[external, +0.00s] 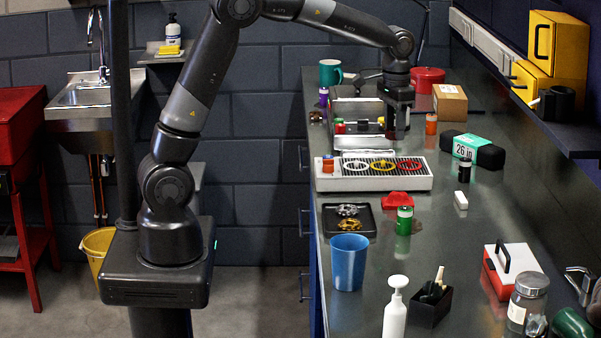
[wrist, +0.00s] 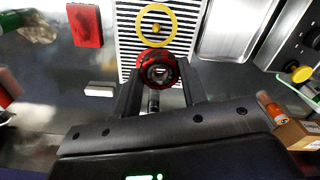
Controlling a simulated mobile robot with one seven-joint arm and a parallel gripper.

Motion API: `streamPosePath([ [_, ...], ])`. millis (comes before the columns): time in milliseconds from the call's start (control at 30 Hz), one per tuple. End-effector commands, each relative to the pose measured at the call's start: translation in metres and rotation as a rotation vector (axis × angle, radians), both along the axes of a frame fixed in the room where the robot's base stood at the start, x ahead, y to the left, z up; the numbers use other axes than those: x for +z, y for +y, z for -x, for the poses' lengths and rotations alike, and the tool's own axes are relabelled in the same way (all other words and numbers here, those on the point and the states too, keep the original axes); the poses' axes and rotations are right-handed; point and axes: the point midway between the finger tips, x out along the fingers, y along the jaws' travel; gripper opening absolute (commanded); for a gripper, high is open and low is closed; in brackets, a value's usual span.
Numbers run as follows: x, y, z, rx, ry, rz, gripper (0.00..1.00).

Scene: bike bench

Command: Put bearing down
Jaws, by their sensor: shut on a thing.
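My gripper (wrist: 157,92) is shut on a small round bearing (wrist: 159,72), dark with a bright metal centre, in the wrist view. Red shows around the bearing; I cannot tell whether this is its own edge or the red ring behind it. In the external view my gripper (external: 399,135) hangs over the back right of a pale station (external: 330,184) with a striped top. White (external: 355,164), yellow (external: 383,165) and red (external: 409,165) rings mark that top. The yellow ring (wrist: 156,25) also shows in the wrist view. Whether the bearing touches the station is unclear.
A black tray (external: 329,224) holds silver and gold bearings.

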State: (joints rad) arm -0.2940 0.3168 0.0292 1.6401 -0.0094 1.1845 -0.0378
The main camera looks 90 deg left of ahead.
Motion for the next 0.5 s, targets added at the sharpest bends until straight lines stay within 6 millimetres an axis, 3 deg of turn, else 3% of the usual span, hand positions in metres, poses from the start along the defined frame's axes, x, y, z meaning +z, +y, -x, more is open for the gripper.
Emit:
streamPosePath([
  [167, 0.000, -0.058, -0.031, -0.041, 0.001, 0.000, 0.16],
  [300, 0.000, -0.120, -0.055, -0.075, 0.000, 0.000, 0.16],
  [500, 0.000, -0.213, -0.076, -0.119, 0.000, 0.000, 0.16],
])
